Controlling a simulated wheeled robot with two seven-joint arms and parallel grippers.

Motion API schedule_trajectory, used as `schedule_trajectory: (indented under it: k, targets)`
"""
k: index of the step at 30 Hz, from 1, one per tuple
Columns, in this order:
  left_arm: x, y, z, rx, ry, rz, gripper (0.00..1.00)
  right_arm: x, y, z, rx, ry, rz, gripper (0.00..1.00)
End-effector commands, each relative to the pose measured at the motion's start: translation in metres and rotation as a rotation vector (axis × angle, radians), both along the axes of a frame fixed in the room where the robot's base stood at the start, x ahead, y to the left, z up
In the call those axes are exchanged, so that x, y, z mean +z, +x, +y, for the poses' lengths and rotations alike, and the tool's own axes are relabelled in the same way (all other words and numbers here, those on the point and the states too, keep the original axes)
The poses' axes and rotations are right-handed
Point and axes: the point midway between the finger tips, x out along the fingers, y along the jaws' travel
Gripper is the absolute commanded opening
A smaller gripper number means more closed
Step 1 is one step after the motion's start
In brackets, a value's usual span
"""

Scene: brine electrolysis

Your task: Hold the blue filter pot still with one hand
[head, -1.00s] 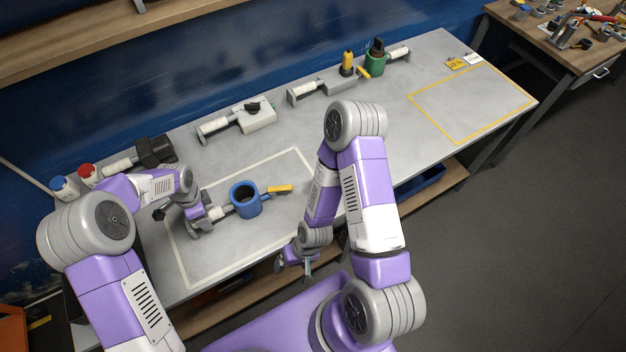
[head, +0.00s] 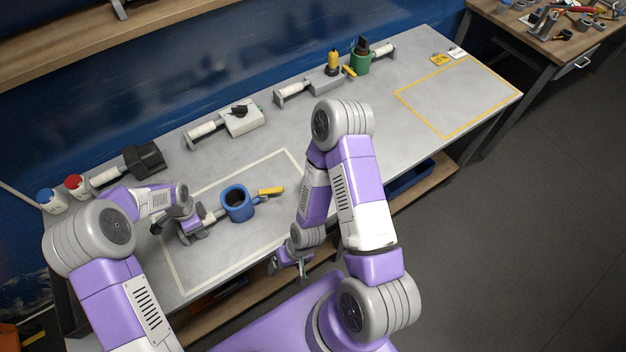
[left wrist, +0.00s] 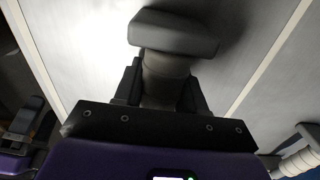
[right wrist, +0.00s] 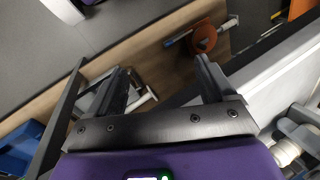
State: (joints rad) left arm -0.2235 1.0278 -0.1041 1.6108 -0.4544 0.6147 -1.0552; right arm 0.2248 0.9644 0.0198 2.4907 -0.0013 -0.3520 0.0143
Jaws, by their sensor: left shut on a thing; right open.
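The blue filter pot (head: 237,203) stands upright on the grey bench inside the white outline, with a white handle at its left and a yellow grip (head: 270,191) at its right. My left gripper (head: 192,226) is beside the pot, shut on the handle side. In the left wrist view the jaws (left wrist: 160,88) close around a pale cylinder with a grey block (left wrist: 172,35) at its end; the pot is out of that view. My right gripper (head: 288,266) is open and empty at the bench's front edge, also in the right wrist view (right wrist: 160,70).
At the back stand a black device (head: 145,160), a grey-white box with a handle (head: 240,118), a grey block (head: 325,82) and a green pot (head: 361,62). Blue-capped (head: 52,200) and red-capped (head: 77,187) jars stand at the left. The yellow-outlined area (head: 445,136) at right is clear.

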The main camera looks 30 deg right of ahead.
Motion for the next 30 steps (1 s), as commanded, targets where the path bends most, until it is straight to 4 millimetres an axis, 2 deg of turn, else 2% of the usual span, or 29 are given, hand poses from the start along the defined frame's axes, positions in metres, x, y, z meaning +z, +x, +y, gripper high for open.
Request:
schedule_trajectory:
  k: [1,3,11,13,17,23,30]
  targets:
    - [0.0,0.0,0.0,0.0,0.0,0.0,0.07,0.0,0.0,0.0,0.0,0.0,0.0,0.83]
    - [0.0,0.0,0.0,0.0,0.0,0.0,0.0,0.0,0.0,0.0,0.0,0.0,0.0,0.83]
    - [0.0,0.0,0.0,0.0,0.0,0.0,0.0,0.0,0.0,0.0,0.0,0.0,0.0,0.83]
    - [0.0,0.0,0.0,0.0,0.0,0.0,0.0,0.0,0.0,0.0,0.0,0.0,0.0,0.89]
    - [0.0,0.0,0.0,0.0,0.0,0.0,0.0,0.002,0.0,0.001,-0.006,-0.011,0.005,0.89]
    - [0.0,0.0,0.0,0.0,0.0,0.0,0.0,0.017,0.003,0.009,-0.065,-0.08,0.035,0.89]
    - [0.0,0.0,0.0,0.0,0.0,0.0,0.0,0.046,0.005,0.026,-0.216,-0.179,0.059,0.89]
